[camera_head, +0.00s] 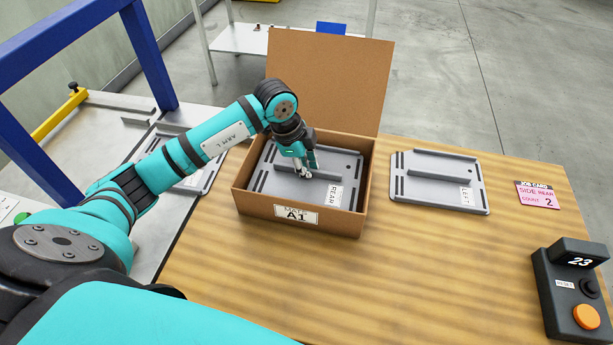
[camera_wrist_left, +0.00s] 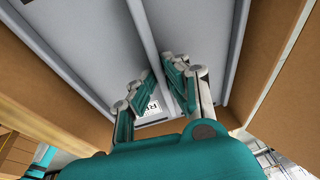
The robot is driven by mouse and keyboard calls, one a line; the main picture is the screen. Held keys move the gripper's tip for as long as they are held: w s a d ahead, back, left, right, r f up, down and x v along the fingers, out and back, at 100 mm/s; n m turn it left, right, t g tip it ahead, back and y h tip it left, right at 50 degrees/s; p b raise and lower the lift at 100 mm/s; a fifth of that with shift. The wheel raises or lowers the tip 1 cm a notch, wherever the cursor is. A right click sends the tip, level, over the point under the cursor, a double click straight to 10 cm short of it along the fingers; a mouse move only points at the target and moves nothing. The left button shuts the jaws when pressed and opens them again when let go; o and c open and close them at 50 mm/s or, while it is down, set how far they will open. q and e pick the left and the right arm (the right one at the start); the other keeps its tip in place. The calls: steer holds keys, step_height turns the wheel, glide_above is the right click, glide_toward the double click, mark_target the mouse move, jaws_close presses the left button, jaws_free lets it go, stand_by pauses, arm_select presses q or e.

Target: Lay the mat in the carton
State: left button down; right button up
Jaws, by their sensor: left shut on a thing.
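The open cardboard carton (camera_head: 258,209), marked MATS A1, stands on the wooden table with its lid up at the back. A grey mat (camera_head: 268,184) labelled REAR is inside its walls, roughly flat; I cannot tell whether it touches the bottom. My left gripper (camera_head: 304,174) reaches down into the carton and is shut on the raised rib of this mat. In the left wrist view the fingers (camera_wrist_left: 158,88) straddle the rib (camera_wrist_left: 143,30), and the label is partly hidden behind them. My right gripper is not in view.
A second grey mat (camera_head: 440,193), labelled LEFT, lies right of the carton. A pink job card (camera_head: 538,195) reads SIDE REAR, COUNT 2. A black counter box (camera_head: 565,285) shows 23. Another grey plate (camera_head: 212,170) lies left, partly behind my arm. The table front is clear.

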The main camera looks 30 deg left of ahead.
mark_target(306, 179)
arm_select(q)
steer(key=shift+f, duration=2.4)
steer(key=c, duration=1.4)
jaws_free()
steer(key=shift+r, duration=0.2)
steer(key=b+v, duration=0.1)
steer(key=v, duration=0.9)
steer(key=shift+r, duration=0.2)
steer(key=shift+s+a+r, duration=0.15)
steer(key=shift+s+r, duration=0.05)
steer(key=shift+r, duration=0.4)
